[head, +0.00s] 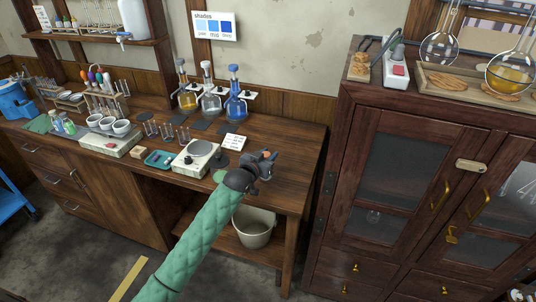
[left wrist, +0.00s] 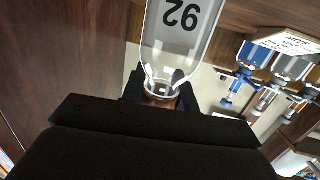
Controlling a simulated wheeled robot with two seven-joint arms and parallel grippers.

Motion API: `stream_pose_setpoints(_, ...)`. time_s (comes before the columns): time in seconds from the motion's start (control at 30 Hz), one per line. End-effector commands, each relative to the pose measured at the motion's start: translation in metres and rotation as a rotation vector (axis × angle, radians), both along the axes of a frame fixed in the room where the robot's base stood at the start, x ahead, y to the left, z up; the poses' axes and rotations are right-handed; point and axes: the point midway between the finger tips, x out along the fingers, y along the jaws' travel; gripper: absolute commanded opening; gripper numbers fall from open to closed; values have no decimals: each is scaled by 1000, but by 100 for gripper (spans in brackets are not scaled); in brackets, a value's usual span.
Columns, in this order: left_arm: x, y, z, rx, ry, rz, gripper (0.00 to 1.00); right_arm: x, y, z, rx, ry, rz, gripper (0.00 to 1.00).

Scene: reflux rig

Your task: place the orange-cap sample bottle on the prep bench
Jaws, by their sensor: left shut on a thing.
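In the left wrist view a clear bottle (left wrist: 180,40) with a white label reading 92 appears upside down. Its neck end sits between the dark jaws of my left gripper (left wrist: 160,92). A small brownish-orange part shows there; most of the cap is hidden. In the head view my left gripper (head: 266,166) is at the right end of the wooden prep bench (head: 290,150), beside the hotplate. It is shut on the bottle, which I can hardly make out there. I cannot tell the height above the bench. My right gripper is not in view.
A hotplate (head: 195,157), a small white card (head: 235,141) and stoppered flasks, one blue (head: 235,108), stand on the bench. Bare wood lies at its right end. A dark cabinet (head: 400,130) stands to the right. A bin (head: 254,227) sits below.

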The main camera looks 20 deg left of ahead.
Motion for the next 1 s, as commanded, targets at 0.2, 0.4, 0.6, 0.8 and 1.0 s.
stream_pose_setpoints(0.2, 0, 0, -2, 0, -1, 0, 0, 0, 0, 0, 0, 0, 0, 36)
stream_pose_setpoints(0.4, 0, 0, -2, 0, 0, 0, 52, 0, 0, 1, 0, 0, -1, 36)
stream_pose_setpoints(0.6, 0, 0, -2, 0, 0, 0, 52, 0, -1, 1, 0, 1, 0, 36)
stream_pose_setpoints(0.8, -11, 3, -1, 0, 0, 0, 52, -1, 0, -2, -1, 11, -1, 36)
stream_pose_setpoints(1.0, -46, 10, 3, 0, -1, -1, 52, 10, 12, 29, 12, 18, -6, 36)
